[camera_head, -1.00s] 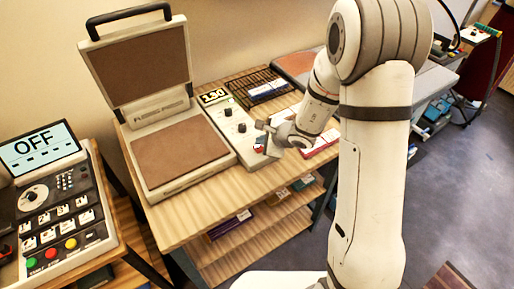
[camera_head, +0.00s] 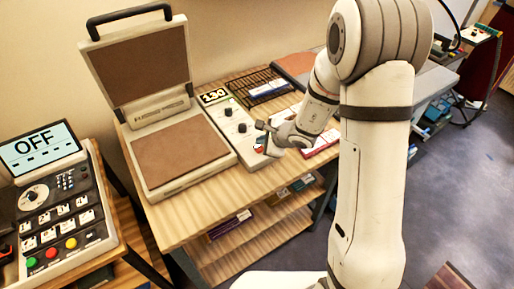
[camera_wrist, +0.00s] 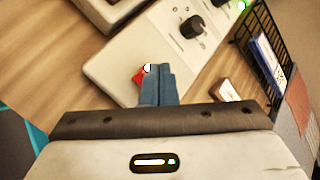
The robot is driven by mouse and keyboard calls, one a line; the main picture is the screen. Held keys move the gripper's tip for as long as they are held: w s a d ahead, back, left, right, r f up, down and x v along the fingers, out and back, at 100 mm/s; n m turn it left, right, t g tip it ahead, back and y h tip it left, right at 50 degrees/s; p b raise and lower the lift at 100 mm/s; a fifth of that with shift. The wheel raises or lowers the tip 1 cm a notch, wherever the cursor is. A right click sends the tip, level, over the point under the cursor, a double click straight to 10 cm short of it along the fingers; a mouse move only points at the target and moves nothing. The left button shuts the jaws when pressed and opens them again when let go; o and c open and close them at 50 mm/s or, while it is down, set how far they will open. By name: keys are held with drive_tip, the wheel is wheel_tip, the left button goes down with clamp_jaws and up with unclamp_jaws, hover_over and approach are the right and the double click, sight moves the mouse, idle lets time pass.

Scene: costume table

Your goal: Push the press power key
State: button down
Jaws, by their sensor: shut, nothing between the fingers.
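The heat press (camera_head: 180,140) stands with its lid raised on the wooden table. Its control panel (camera_head: 232,125) runs along its right side, with a "130" display (camera_head: 214,97) and dark knobs. The red power key (camera_head: 258,148) is at the panel's near end, partly hidden by my gripper. In the wrist view the red key (camera_wrist: 138,76) shows just left of my fingertips, with a small white spot by it. My gripper (camera_wrist: 157,70) is shut and empty, its blue-grey fingers over the panel's near end. Whether the fingertips touch the key cannot be told.
A black wire basket (camera_head: 262,84) stands behind the panel; it is also at the right in the wrist view (camera_wrist: 262,45). A machine with an "OFF" screen (camera_head: 40,147) stands at left. Shelves (camera_head: 250,235) lie below. A green light (camera_wrist: 242,5) shows on the panel.

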drive_tip(key=shift+f, duration=0.15)
drive_tip(key=shift+f+b, duration=0.35)
drive_tip(key=shift+b, duration=0.5)
drive_tip(key=shift+f+b, duration=0.45)
drive_tip(key=shift+b, duration=0.25)
idle(0.6)
drive_tip(key=shift+r, duration=0.1)
drive_tip(key=shift+r+p, duration=0.5)
drive_tip(key=shift+r, duration=0.35)
wheel_tip(320, 180, up, 6)
drive_tip(key=p, duration=0.4)
idle(0.4)
